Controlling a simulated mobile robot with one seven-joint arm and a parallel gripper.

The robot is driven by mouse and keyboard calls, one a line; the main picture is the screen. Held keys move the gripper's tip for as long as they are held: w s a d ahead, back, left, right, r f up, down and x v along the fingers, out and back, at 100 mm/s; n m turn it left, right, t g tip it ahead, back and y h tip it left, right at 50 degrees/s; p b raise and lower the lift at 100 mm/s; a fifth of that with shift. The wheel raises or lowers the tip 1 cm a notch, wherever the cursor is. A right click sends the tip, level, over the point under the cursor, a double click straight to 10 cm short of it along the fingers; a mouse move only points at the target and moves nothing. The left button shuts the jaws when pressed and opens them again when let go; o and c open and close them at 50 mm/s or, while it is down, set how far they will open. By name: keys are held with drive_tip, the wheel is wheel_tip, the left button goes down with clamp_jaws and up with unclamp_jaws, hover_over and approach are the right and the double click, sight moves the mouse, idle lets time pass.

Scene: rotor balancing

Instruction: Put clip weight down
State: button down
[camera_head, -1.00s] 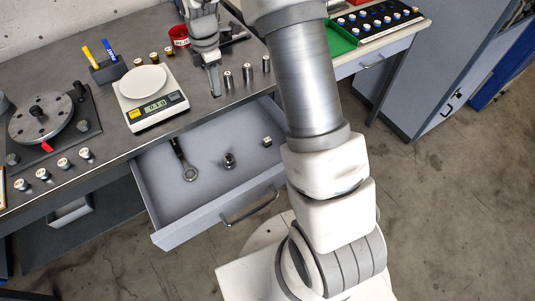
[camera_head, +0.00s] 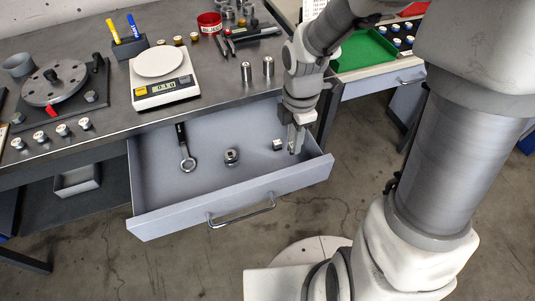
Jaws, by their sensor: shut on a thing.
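My gripper (camera_head: 296,150) points down over the right end of the open drawer (camera_head: 215,205). Its fingers are shut on the clip weight, which is mostly hidden between them. Its shape is too small to make out. A small metal block (camera_head: 278,145) lies in the drawer just left of the fingers, seemingly apart from them. A round metal piece (camera_head: 231,156) lies in the drawer's middle. I cannot tell whether the fingertips are above the drawer floor or at it.
A dark-handled ring tool (camera_head: 186,152) lies in the drawer's left part. On the bench stand a white scale (camera_head: 165,95), two metal cylinders (camera_head: 268,67), a rotor disc (camera_head: 55,82) and several small capped weights (camera_head: 62,130). The drawer's front wall is close to my gripper.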

drive_tip(key=w+a+f+b, duration=0.1)
drive_tip(key=w+a+f, duration=0.2)
drive_tip(key=w+a, duration=0.1)
drive_tip(key=w+a+f+b, duration=0.2)
drive_tip(key=w+a+f, duration=0.1)
drive_tip(key=a+f, duration=0.1)
drive_tip(key=shift+w+a, duration=0.15)
drive_tip(key=shift+w, duration=0.2)
drive_tip(key=shift+f+b, duration=0.9)
drive_tip(key=shift+f, duration=1.15)
drive_tip(key=shift+f, duration=0.2)
drive_tip(key=c, duration=0.8)
unclamp_jaws()
drive_tip(key=shift+o, duration=0.2)
drive_tip(key=shift+r, duration=0.1)
